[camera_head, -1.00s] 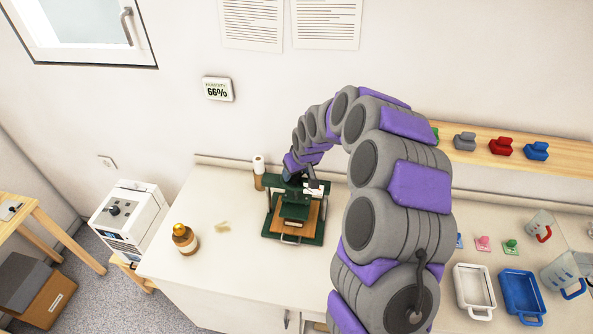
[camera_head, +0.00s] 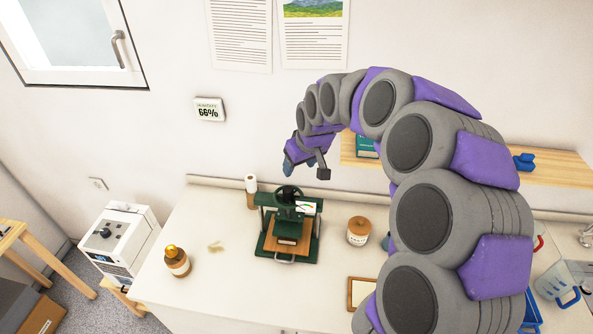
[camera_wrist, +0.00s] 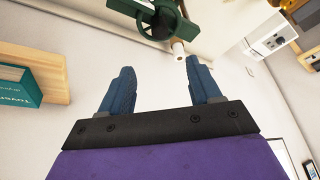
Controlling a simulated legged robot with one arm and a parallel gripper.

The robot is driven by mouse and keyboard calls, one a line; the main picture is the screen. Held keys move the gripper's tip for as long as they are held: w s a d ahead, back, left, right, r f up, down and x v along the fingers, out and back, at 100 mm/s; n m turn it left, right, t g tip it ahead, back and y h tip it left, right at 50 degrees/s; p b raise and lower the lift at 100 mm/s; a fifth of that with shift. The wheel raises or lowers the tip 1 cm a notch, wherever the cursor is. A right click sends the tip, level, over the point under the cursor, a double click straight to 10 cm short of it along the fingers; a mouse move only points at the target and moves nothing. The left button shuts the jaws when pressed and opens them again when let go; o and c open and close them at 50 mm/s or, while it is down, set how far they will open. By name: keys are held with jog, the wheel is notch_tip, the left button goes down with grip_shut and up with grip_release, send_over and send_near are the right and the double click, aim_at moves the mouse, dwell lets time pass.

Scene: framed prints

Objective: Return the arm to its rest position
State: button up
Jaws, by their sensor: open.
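My arm, grey with purple pads, arches across the right side of the head view. My gripper (camera_head: 299,158) hangs at its far end, above and behind the green press, clear of it. In the wrist view my gripper (camera_wrist: 157,85) shows two blue fingers spread wide with nothing between them. The green press (camera_head: 288,222) stands on the counter with a wooden block on its bed. The press also shows upside down at the top of the wrist view (camera_wrist: 155,18).
A brown bottle (camera_head: 177,262) stands left on the counter (camera_head: 225,285). A lidded jar (camera_head: 358,232) and a wooden frame (camera_head: 361,291) are right of the press. A wall shelf (camera_head: 545,168) holds a teal book (camera_head: 366,147). A white roll (camera_head: 251,184) stands behind the press.

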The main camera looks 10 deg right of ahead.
jog(key=shift+s+r, duration=0.1)
jog(key=shift+r, duration=0.2)
jog(key=s+f+m+g+b, duration=0.1)
jog(key=s+f+g+b, duration=0.1)
jog(key=s, duration=1.1)
jog(key=s+a+f+m+g+b, duration=0.1)
jog(key=s+f+g+b, duration=0.1)
jog(key=s, duration=1.2)
jog(key=s+a+f+m+g+h+b, duration=0.1)
jog(key=s+f+b, duration=0.3)
jog(key=s, duration=0.9)
jog(key=shift+s+a+f+g, duration=0.15)
jog(key=shift+f+g, duration=0.35)
jog(key=shift+f, duration=0.05)
jog(key=shift+o, duration=0.4)
